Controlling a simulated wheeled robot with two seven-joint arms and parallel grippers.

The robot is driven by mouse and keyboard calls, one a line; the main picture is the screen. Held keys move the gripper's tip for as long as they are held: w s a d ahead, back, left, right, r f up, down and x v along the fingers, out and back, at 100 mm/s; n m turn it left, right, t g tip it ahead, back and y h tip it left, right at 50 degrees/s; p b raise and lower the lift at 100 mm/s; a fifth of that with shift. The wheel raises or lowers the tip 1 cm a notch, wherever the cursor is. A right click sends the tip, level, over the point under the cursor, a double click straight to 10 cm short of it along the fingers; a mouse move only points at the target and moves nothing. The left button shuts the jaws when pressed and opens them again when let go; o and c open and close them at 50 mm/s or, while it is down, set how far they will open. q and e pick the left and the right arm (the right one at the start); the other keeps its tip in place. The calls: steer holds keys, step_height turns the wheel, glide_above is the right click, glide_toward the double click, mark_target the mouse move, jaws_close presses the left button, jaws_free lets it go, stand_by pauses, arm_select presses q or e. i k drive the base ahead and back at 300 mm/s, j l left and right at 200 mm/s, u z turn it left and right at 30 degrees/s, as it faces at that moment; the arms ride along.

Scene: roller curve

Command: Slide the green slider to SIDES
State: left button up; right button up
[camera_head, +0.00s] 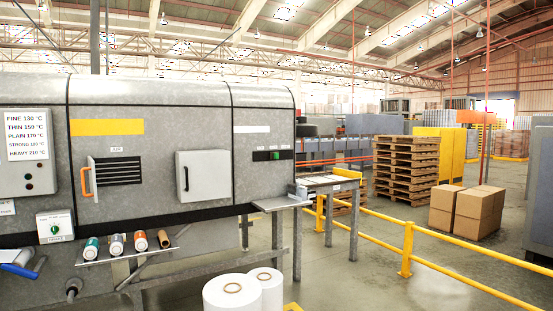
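The strip's markings are too small to read, so I cannot tell which position is SIDES. Neither of my grippers is in view.
The machine front has an orange-handled vent door (105,178) and a grey door (203,177). A white box with a green knob (55,228) is at left. Several rolls lie on a low shelf (125,250). White paper rolls (232,291) stand in front; a yellow rail (407,250) is right.

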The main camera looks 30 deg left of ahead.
mark_target(275, 154)
steer(key=i+j+u, duration=0.2)
steer(key=i, duration=0.2)
steer(key=i+u, duration=0.2)
steer(key=i, duration=0.2)
steer(key=i+z, duration=0.15)
steer(key=i, duration=0.35)
steer(key=i+j+z, duration=0.15)
steer(key=i, duration=0.4)
steer(key=i+j+z, duration=0.1)
steer(key=i, duration=0.4)
steer(key=i+j+z, duration=0.15)
steer(key=i+j, duration=0.15)
steer(key=i, duration=0.2)
steer(key=i+z, duration=0.3)
steer(key=i, duration=1)
steer(key=i+j+u, duration=0.1)
steer(key=i+u, duration=0.5)
steer(key=u, duration=0.15)
steer(key=i+u, duration=0.4)
steer(key=i+l+u, duration=0.2)
steer(key=u, duration=0.15)
